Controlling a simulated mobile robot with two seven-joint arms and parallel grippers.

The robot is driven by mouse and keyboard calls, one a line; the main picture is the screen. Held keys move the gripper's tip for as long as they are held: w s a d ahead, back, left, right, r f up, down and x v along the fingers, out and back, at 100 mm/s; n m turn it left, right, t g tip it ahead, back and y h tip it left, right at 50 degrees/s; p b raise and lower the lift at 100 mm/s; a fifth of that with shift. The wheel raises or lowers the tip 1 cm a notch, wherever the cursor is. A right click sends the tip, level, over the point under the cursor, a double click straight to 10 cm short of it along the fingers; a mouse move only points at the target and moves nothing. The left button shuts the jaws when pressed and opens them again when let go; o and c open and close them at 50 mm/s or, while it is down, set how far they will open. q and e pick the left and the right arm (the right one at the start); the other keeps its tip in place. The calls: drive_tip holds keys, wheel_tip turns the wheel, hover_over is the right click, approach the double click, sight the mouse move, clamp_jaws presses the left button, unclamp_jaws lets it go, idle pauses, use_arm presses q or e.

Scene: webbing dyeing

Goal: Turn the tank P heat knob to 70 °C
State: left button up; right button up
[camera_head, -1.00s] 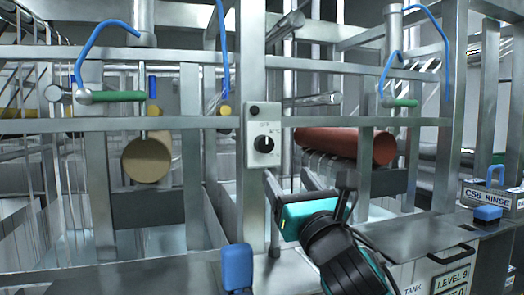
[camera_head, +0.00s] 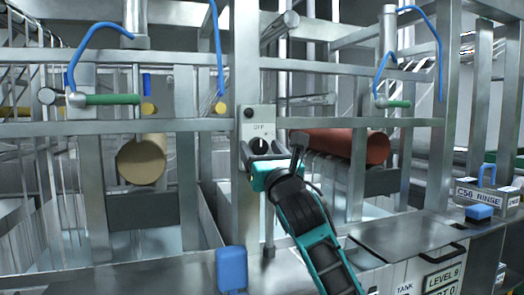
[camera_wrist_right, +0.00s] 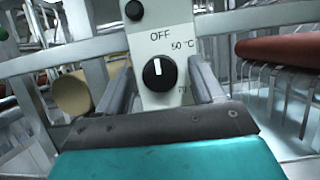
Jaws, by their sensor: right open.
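The heat knob (camera_head: 260,145) is a round black dial on a white control panel (camera_head: 258,117) fixed to a steel post. In the right wrist view the knob (camera_wrist_right: 160,74) has its white mark pointing up towards OFF. The panel also reads 50 °C at upper right and 70 at lower right, the latter partly hidden by a finger. My right gripper (camera_head: 262,142) is open in front of the panel. Its fingers stand on either side of the knob, apart from it as seen in the wrist view (camera_wrist_right: 162,66). My left gripper is not in view.
A small black button (camera_wrist_right: 134,11) sits above the knob. A tan roll (camera_head: 142,160) hangs left of the post and a red-brown roll (camera_head: 345,143) right of it. Steel rails cross behind. A blue block (camera_head: 231,268) stands at the front edge.

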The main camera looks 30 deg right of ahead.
drive_tip(key=c, duration=1)
drive_tip(key=shift+c, duration=0.2)
